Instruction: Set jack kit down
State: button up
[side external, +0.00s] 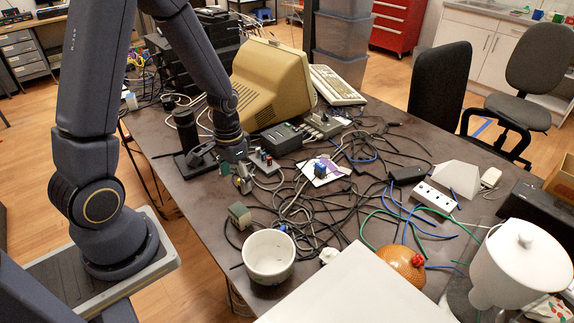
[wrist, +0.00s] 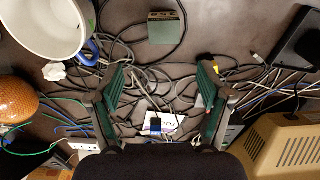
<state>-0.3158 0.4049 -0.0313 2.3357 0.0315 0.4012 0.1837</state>
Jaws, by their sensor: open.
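My gripper (wrist: 160,78) is open, with nothing held between its fingers in the wrist view. In the side external view its end is low over the cables, in front of the beige monitor. A small grey-green box (side external: 239,215) sits on the table; it also shows beyond the fingertips in the wrist view (wrist: 166,27). A small blue block (side external: 320,163) rests on a white printed card (side external: 331,174); the card (wrist: 168,126) lies between the fingers' bases in the wrist view. I cannot tell which of these is the jack kit.
Tangled cables cover the middle of the brown table (side external: 192,206). A white pot (side external: 268,268), an orange dome (side external: 398,265), a white power strip (side external: 433,198) and a white canister (side external: 520,258) stand around them. A beige monitor (side external: 268,82) and a black stand (side external: 188,137) are behind.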

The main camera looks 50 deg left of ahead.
jog(key=s+d+r+t, duration=0.1)
jog(key=s+d+r, duration=0.1)
jog(key=r, duration=0.5)
jog(key=s+d+r+t, duration=0.2)
jog(key=s+d+r, duration=0.1)
jog(key=r, duration=0.5)
jog(key=s+d+r+t, duration=0.2)
jog(key=d+r, duration=0.1)
jog(key=r, duration=0.4)
jog(key=shift+s+r+m, duration=0.2)
jog(key=shift+r+m, duration=0.2)
jog(key=shift+o, duration=0.2)
jog(key=shift+s+d+r+t, duration=0.2)
jog(key=shift+s+t, duration=0.1)
jog(key=shift+s, duration=0.1)
